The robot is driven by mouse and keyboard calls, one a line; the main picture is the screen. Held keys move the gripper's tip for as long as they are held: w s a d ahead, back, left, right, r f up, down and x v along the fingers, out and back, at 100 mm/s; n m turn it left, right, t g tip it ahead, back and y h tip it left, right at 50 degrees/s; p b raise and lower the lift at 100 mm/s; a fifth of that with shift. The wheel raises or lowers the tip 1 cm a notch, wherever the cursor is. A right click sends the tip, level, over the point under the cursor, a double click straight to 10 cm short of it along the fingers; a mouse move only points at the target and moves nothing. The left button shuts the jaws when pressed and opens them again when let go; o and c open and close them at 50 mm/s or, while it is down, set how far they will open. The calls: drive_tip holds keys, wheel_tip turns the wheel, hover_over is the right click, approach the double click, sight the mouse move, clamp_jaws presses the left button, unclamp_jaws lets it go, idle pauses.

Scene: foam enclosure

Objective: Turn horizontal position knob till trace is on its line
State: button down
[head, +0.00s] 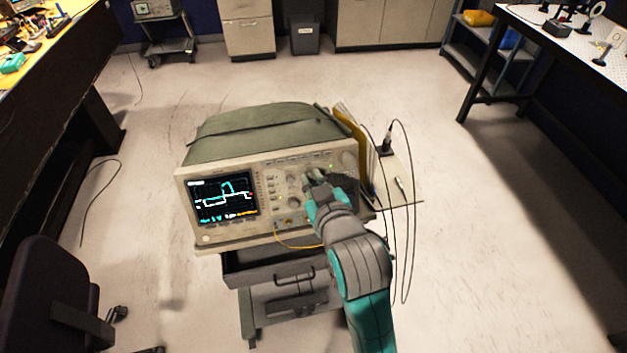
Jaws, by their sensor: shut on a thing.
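An oscilloscope (222,159) with a beige front panel and a green-grey cover stands on a cart in the middle of the head view. Its dark screen (225,199) at the left of the panel shows a cyan stepped trace and a white trace; the line marks are too small to read. Several knobs and buttons fill the panel right of the screen. My gripper (313,178) is at the right part of the panel, shut on a knob there. The gripper and wrist hide that knob and part of the panel around it.
The cart (262,268) has a drawer below the oscilloscope. Folders (357,140) and a side shelf (405,185) with a black probe and hanging cables are at its right. A yellow cable (290,243) hangs at the panel's front.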

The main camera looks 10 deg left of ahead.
drive_tip(key=shift+n, duration=0.6)
drive_tip(key=c, duration=1.4)
unclamp_jaws()
drive_tip(key=shift+c, duration=0.2)
drive_tip(key=shift+s, duration=0.1)
drive_tip(key=v, duration=0.7)
drive_tip(key=shift+d, duration=0.15)
drive_tip(key=shift+s, duration=0.1)
